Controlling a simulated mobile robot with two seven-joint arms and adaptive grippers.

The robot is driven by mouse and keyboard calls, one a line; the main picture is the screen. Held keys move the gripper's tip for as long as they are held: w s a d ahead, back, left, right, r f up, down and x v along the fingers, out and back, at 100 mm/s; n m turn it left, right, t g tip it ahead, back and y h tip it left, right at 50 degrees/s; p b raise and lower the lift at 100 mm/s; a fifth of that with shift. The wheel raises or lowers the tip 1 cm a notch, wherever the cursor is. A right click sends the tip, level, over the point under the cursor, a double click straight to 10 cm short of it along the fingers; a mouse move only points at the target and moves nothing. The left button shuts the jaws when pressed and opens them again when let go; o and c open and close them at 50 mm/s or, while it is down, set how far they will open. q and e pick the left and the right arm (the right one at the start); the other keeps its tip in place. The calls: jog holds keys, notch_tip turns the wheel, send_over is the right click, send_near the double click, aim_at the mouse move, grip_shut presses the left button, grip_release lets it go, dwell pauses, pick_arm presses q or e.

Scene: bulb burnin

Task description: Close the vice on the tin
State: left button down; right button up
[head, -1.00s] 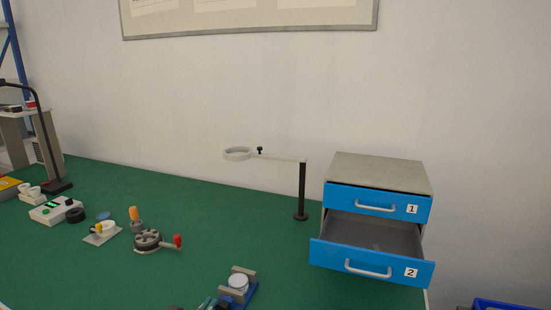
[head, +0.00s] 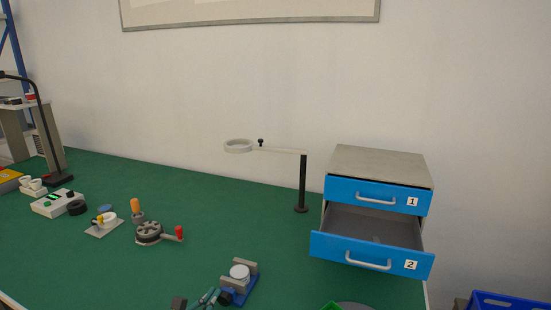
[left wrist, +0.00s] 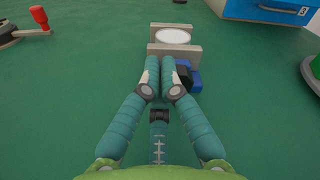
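The vice (head: 252,288) stands at the front of the green table, with a blue base and two beige jaws. It also shows in the left wrist view (left wrist: 188,52). The white round tin (head: 239,273) sits between the jaws; whether both touch it I cannot tell. In the left wrist view the tin's top (left wrist: 173,36) shows behind the near jaw. My left gripper (head: 211,297) has its teal fingers together, with no clear gap at the tips (left wrist: 160,64). It is beside the vice's black knob (left wrist: 184,77), with nothing seen between the fingers. My right gripper is out of view.
A round grey piece with a red-handled crank (head: 149,233) stands left of the vice. A ring on a black post (head: 302,185) stands behind. A drawer cabinet (head: 380,165) has its lower drawer (head: 340,249) open. A green item (head: 331,306) is cut off at the bottom edge.

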pick_arm(q)
jog(key=shift+s+d+f, duration=0.1)
jog(key=shift+s+d, duration=0.4)
jog(key=shift+d, duration=0.35)
jog(key=shift+w+a+r+p, duration=0.1)
jog(key=shift+r+p, duration=0.2)
jog(key=shift+p, duration=0.2)
jog(key=shift+s+a, duration=0.1)
jog(key=shift+s, duration=0.2)
jog(key=shift+r+v, duration=0.15)
jog(key=shift+v, duration=1.15)
jog(key=shift+r+v, duration=0.15)
jog(key=shift+v, duration=1.15)
jog(key=shift+a, duration=0.1)
